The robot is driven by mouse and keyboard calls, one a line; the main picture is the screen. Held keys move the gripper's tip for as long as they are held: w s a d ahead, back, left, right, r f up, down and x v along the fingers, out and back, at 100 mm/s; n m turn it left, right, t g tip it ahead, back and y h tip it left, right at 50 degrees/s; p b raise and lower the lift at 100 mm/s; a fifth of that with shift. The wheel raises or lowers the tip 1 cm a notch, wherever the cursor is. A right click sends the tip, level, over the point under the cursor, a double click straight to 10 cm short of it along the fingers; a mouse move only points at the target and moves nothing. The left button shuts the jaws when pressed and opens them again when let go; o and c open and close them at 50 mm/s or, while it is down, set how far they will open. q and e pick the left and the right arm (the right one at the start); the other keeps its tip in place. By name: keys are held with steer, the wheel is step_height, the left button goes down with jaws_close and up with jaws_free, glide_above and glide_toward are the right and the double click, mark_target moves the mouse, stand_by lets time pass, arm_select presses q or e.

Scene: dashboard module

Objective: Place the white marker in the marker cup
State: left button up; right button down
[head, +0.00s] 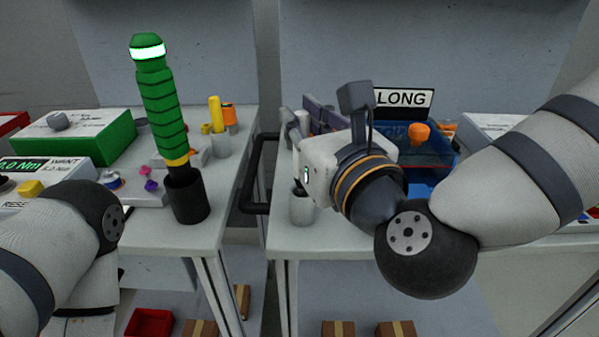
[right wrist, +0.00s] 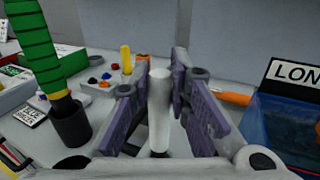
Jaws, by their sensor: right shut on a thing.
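My right gripper (head: 318,118) is over the right table, its purple fingers pointing away from the head camera. In the right wrist view the gripper (right wrist: 160,95) is shut on the white marker (right wrist: 159,112), which stands roughly upright between the fingers. In the head view the marker is largely hidden by the gripper. A light grey cylinder (head: 301,208), which looks like the marker cup, stands near the front left corner of the right table, below the gripper. Its opening is hidden, so I cannot tell whether the marker touches it. My left gripper is out of the picture.
A black cup (head: 188,196) holding a green tool (head: 163,98) stands on the left table. A blue bin (head: 441,158) with a LONG sign (head: 404,98) is right of the gripper. A gap separates the two tables. A red bin (head: 149,322) and boxes lie lower down.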

steer(key=shift+f+b, duration=0.45)
steer(key=shift+f, duration=2.35)
steer(key=c, duration=1.5)
jaws_free()
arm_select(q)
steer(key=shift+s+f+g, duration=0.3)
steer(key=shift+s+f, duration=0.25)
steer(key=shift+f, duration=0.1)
arm_select(e)
steer(key=shift+r, duration=0.1)
